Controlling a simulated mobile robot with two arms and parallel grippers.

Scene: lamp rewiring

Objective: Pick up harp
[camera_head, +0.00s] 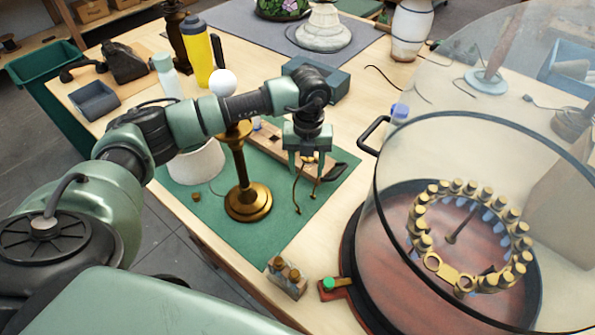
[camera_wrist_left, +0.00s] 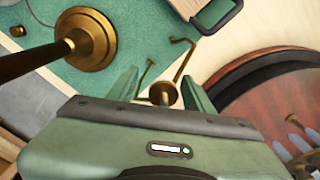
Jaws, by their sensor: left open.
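The harp (camera_head: 297,190), a thin brass wire piece with two bent legs, is over the right part of the green mat (camera_head: 215,223). In the left wrist view the harp's legs (camera_wrist_left: 183,62) run away from a brass knob between my fingers. My left gripper (camera_head: 306,168) points down with its fingers on either side of the harp's top. It is open; the left wrist view also shows the gripper's spread fingers (camera_wrist_left: 162,92). I cannot tell whether either finger touches the harp, or what supports it. My right gripper is not in view.
A brass lamp stand (camera_head: 246,200) rises from the mat left of my gripper, with a white shade (camera_head: 197,165) beside it. A wooden tray (camera_head: 268,148) with a dark handle lies behind the gripper. A large clear cover (camera_head: 510,110) stands over a round base at right.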

